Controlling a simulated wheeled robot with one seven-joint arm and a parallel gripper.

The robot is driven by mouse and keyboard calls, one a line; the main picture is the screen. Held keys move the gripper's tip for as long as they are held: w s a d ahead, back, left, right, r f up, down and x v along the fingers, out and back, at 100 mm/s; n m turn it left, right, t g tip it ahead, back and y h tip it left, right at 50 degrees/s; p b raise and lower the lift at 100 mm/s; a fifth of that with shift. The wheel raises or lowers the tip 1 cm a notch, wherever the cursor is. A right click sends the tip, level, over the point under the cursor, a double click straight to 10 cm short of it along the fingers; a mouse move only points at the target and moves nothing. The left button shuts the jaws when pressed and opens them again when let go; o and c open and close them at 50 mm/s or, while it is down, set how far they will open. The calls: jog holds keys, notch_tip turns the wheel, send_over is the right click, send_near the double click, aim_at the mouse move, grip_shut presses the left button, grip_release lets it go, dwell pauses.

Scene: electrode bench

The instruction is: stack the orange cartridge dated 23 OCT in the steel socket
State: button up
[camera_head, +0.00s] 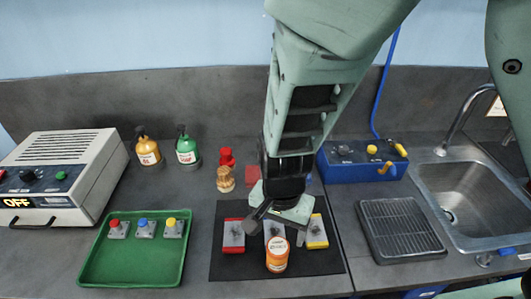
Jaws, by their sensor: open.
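An orange cartridge (277,256) with a white label stands upright at the front middle of the black mat (325,262). Its label is too small for me to read a date. My gripper (276,226) is open, pointing down over the mat, just behind the cartridge in the picture. I cannot tell whether it touches anything. Behind the cartridge, a grey block, partly hidden by my gripper, sits between a red-edged block (233,238) and a yellow-edged block (317,232). I cannot tell which of these is the steel socket.
A green tray (95,270) holds small grey units with red, blue and yellow tops. A control box reading OFF (60,165), two pump bottles (187,150), a red-and-tan item (225,178), a blue unit (350,175), a black drain rack (400,230) and a sink (470,200) surround the mat.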

aim_at(278, 246)
notch_tip(278, 246, down, 9)
jog(key=shift+f, duration=0.2)
jog(key=c, duration=1.3)
jog(key=shift+r, duration=0.15)
